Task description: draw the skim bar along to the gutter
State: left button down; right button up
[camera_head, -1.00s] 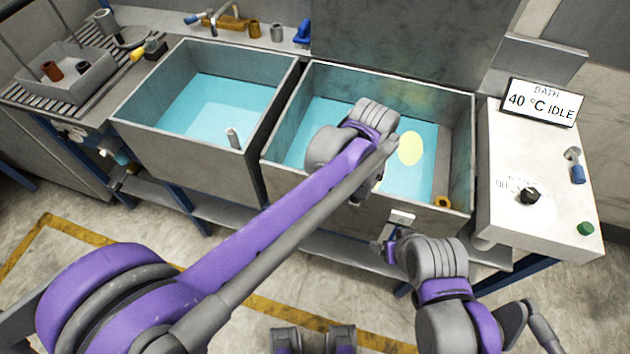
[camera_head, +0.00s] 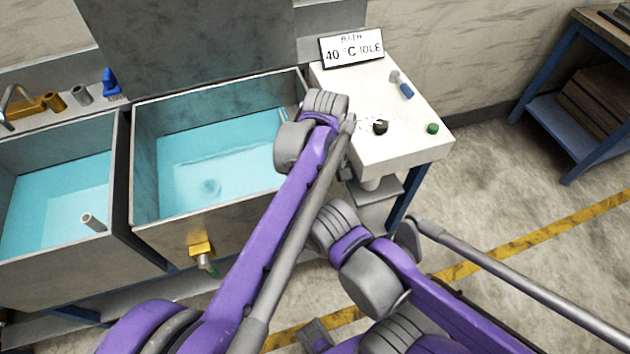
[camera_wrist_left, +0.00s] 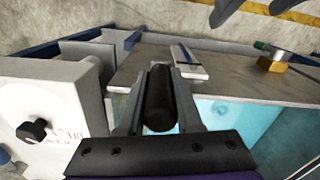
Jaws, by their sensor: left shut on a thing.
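My left gripper (camera_wrist_left: 159,84) is shut on a dark round handle (camera_wrist_left: 160,105), which I take for the skim bar's. In the head view my left arm reaches to the right end of the right basin, and its wrist hides the jaws and handle. A pale strip (camera_head: 283,119) shows beside the wrist at that end. It may be part of the bar or of the gutter; I cannot tell which. A white piece with a dark blue edge (camera_wrist_left: 188,61) sits near the basin rim beyond my fingers. The gutter is not clearly visible. My right arm is folded low at the right; its jaws are unclear.
The right basin (camera_head: 145,170) holds clear blue water (camera_head: 215,175). A brass valve (camera_head: 200,249) juts from its front. The control box (camera_head: 395,150) stands close at its right, with a knob (camera_head: 380,127) and the display (camera_head: 351,48). Open floor lies further right.

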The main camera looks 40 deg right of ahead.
pick_arm(q)
jog(key=c, duration=0.6)
grip_release()
notch_tip(320, 180, up, 11)
jog(key=shift+f+p, duration=0.1)
jog(key=shift+p, duration=0.2)
